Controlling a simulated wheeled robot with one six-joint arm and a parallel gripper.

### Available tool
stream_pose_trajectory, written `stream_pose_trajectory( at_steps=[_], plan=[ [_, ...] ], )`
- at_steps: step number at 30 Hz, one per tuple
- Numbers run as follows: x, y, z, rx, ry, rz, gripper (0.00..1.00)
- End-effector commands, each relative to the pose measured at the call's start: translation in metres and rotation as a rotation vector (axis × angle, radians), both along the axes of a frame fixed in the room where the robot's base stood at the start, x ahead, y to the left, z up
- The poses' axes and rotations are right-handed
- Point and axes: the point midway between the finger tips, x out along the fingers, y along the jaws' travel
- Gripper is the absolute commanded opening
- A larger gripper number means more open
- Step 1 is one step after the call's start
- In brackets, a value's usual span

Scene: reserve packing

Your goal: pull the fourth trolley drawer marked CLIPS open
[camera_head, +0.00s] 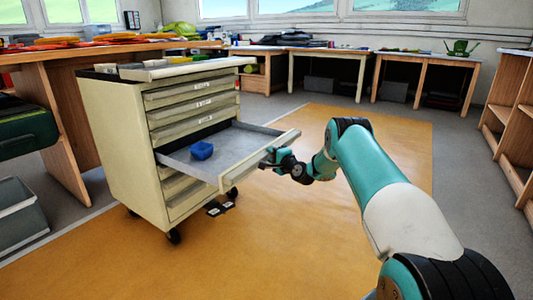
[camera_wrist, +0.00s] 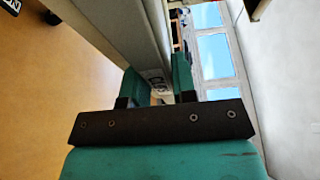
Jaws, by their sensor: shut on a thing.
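The cream trolley (camera_head: 125,130) stands on the orange floor area, left of the middle in the head view. Its fourth drawer from the top (camera_head: 238,143) is pulled well out, and its grey inside shows. A small blue box (camera_head: 202,150) sits inside, towards the left. My gripper (camera_head: 268,158) is at the drawer's front panel, shut on its handle. In the wrist view, the two green fingers of my gripper (camera_wrist: 158,84) close around the handle on the pale drawer front (camera_wrist: 112,30). A small label shows between them, too small to read. The fingers partly hide the handle.
Three shut drawers with white labels (camera_head: 202,86) are above the open one, and others are below. A wooden bench (camera_head: 45,75) stands close on the trolley's left. A grey bin (camera_head: 20,215) is at the lower left. The orange floor (camera_head: 330,240) in front is clear.

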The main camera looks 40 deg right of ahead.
Motion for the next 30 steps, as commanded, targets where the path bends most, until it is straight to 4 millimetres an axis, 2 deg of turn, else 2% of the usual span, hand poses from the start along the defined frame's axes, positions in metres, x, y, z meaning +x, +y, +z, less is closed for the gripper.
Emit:
stream_pose_trajectory(
  at_steps=[1,17,18,20,21,30],
  plan=[
    [-0.0046,-0.0046,-0.0064,0.000,0.012,-0.009,0.00],
    [-0.0091,-0.0075,-0.0077,-0.001,0.014,-0.007,0.00],
    [-0.0092,-0.0076,-0.0078,-0.001,0.014,-0.007,0.30],
    [-0.0091,-0.0077,-0.0074,-0.001,0.013,-0.007,0.44],
    [-0.0090,-0.0077,-0.0067,-0.002,0.012,-0.007,0.47],
    [-0.0101,-0.0075,-0.0024,-0.001,0.005,-0.005,0.47]
  ],
)
